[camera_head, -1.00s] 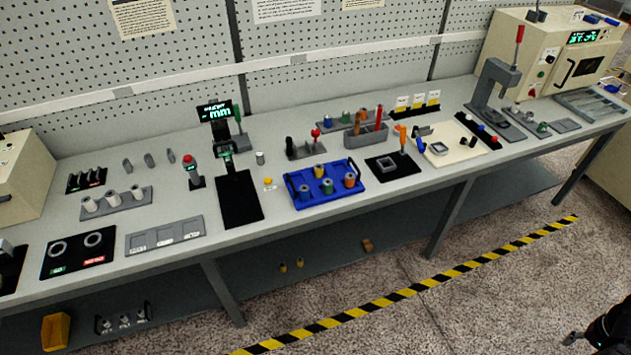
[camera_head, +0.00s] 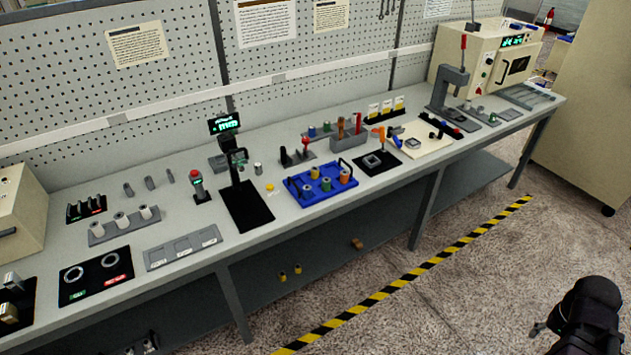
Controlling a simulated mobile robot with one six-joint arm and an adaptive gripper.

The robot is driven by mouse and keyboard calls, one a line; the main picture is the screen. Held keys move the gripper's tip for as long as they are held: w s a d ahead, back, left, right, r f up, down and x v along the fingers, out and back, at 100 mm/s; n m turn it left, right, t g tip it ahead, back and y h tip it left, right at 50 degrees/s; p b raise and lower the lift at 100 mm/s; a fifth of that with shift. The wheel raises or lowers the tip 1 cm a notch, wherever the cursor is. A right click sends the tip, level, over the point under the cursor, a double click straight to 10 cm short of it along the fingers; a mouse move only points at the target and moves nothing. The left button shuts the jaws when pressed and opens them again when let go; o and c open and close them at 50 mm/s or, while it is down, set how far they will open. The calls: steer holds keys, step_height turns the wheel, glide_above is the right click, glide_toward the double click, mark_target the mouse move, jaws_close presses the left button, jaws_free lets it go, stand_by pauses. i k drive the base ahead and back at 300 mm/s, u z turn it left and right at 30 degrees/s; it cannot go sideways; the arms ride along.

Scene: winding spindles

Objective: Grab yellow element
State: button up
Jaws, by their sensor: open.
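Several yellow things show. A small yellow piece (camera_head: 270,187) lies on the bench just left of the blue tray (camera_head: 306,204). A yellow-topped spindle (camera_head: 314,172) stands in the tray beside other coloured spindles. I cannot tell which is the task's element. My gripper (camera_head: 538,329) is at the lower right, over the floor, far from all of them. It is open and empty, and partly hidden by my dark arm.
The long grey bench (camera_head: 190,268) runs along a pegboard wall. A black pad with a display stand (camera_head: 226,140) is left of the tray. A press (camera_head: 450,92) and a beige machine (camera_head: 490,60) stand at the far right. Open floor lies before the bench.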

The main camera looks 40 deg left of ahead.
mark_target(314, 170)
steer(key=z, duration=0.25)
steer(key=k, duration=0.3)
steer(key=u, duration=2.4)
steer(key=i, duration=0.95)
steer(key=u, duration=0.15)
